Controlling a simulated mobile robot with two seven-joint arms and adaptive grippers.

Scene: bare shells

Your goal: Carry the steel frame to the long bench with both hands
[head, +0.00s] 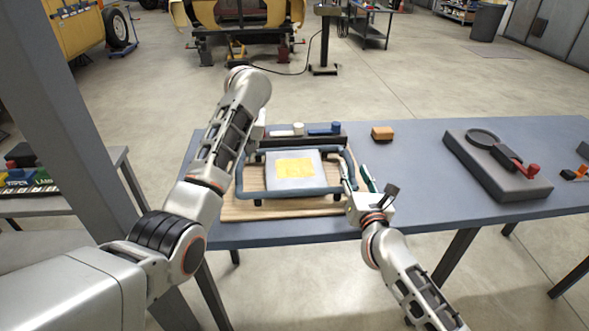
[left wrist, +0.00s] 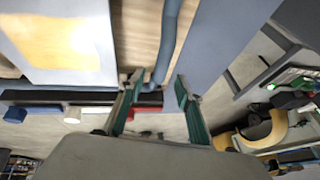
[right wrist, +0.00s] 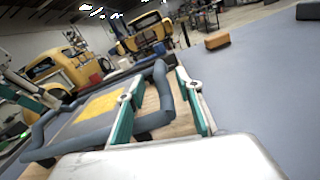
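The steel frame (head: 290,192), a blue-grey tubular loop, lies over a wooden board (head: 240,211) at the left end of a long blue-grey bench (head: 420,190). A pale panel with a yellow sheet (head: 295,167) shows inside the loop. My right gripper (head: 359,180) is at the frame's right side. In the right wrist view its open fingers (right wrist: 158,105) stand either side of the frame's tube (right wrist: 163,85), with gaps. My left gripper is mostly hidden behind my arm in the head view. In the left wrist view its open fingers (left wrist: 158,103) straddle the frame's left tube (left wrist: 170,40).
Behind the frame is a dark tray with a white and a blue piece (head: 325,130). An orange-brown block (head: 382,133) and a dark case with a round black part (head: 500,170) sit farther right. A grey post (head: 85,130) stands at left. The bench middle is clear.

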